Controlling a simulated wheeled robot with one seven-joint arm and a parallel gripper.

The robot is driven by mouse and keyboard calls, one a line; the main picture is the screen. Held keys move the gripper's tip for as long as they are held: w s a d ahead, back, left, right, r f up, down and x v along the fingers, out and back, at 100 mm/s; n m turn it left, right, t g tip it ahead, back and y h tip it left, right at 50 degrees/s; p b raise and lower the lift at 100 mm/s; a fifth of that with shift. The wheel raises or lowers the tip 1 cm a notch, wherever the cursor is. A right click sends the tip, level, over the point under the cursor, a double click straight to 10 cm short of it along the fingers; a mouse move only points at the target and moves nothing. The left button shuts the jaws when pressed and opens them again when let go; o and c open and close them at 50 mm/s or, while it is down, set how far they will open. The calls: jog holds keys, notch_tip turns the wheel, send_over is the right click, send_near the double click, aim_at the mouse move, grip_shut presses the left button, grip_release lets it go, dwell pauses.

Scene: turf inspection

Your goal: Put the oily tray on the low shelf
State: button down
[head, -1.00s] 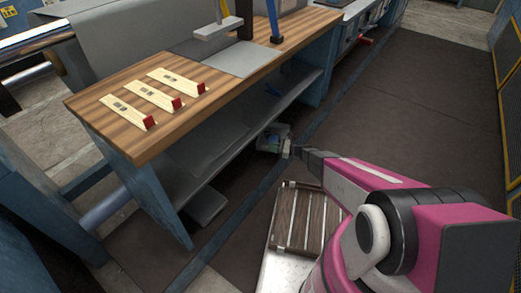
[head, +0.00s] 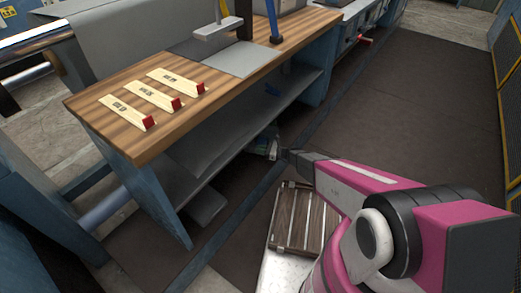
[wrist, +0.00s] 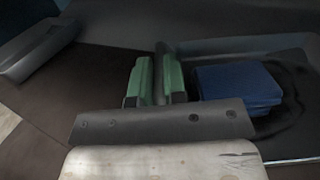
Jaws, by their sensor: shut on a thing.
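My gripper (head: 279,153) is low in front of the workbench, by the front edge of the low shelf. In the wrist view its green-padded fingers (wrist: 158,82) are shut on the wall of the oily tray. The tray (wrist: 215,45) extends to the right there, with a folded blue cloth stack (wrist: 236,84) and a dark wet patch inside. In the head view only a small part of the tray (head: 263,145) shows beside the fingertips. The low shelf (head: 228,132) is a grey board under the bench top. I cannot tell whether the tray touches it.
The wooden bench top (head: 230,97) overhangs the shelf. Its blue end panel (head: 150,200) bounds the shelf at the near left. Three pale strips with red ends lie on top. A grey block (head: 207,206) sits below the shelf. Dark floor (head: 420,110) is open to the right.

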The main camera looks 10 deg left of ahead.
jog(key=shift+f, duration=0.15)
jog(key=c, duration=1.2)
grip_release()
jog(key=shift+o, duration=0.2)
